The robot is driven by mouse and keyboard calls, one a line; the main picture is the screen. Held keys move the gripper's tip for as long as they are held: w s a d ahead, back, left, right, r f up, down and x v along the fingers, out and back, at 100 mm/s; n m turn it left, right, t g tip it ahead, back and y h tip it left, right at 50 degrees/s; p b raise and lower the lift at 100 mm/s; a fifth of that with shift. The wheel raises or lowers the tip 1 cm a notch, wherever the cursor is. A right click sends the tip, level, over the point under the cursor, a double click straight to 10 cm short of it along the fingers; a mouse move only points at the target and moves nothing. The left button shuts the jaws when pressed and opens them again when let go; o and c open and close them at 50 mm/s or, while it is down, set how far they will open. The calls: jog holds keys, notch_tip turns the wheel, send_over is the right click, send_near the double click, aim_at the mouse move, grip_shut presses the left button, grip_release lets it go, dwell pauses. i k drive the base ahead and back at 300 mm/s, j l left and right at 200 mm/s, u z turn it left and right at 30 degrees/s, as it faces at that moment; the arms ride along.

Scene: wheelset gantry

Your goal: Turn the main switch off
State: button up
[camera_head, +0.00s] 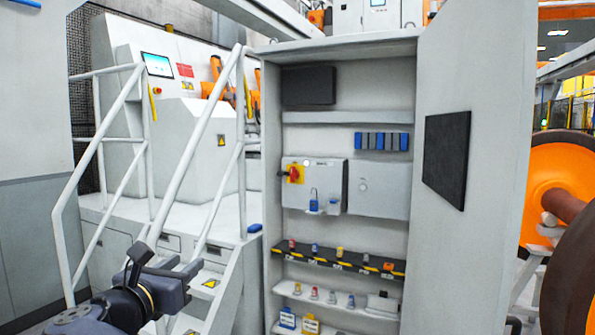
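The main switch (294,174) is a red rotary handle on a yellow plate. It sits at the left of a light grey panel box (325,170) inside the open cabinet. The handle looks tilted, but its exact position is too small to read. My gripper (190,277) is at the lower left, in front of the stairs, well apart from the switch and lower than it. Its dark fingers point right; I cannot tell how far apart they are.
The cabinet door (470,170) stands open on the right. Metal stairs with handrails (190,150) stand left of the cabinet. Shelves below the switch hold padlocks and small items (340,253). An orange wheel (555,180) is at far right.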

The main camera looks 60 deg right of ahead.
aim_at(295, 174)
jog(key=i+l+z, duration=0.15)
jog(key=i+z, duration=0.25)
jog(key=i+l+z, duration=0.1)
jog(key=z, duration=0.3)
jog(key=i+j+z, duration=0.1)
jog(key=i+z, duration=0.3)
jog(key=i+j+z, duration=0.15)
jog(key=i+z, duration=0.25)
jog(key=i+l+u, duration=0.15)
jog(key=i+l, duration=0.25)
jog(key=i, duration=0.15)
jog(key=i+l+u, duration=0.1)
jog(key=i+l, duration=0.3)
jog(key=i+l+u, duration=0.45)
jog(key=l, duration=0.2)
jog(key=i+l+u, duration=0.25)
jog(key=l, duration=0.15)
jog(key=l+u, duration=0.25)
jog(key=i+l, duration=0.05)
jog(key=l, duration=0.05)
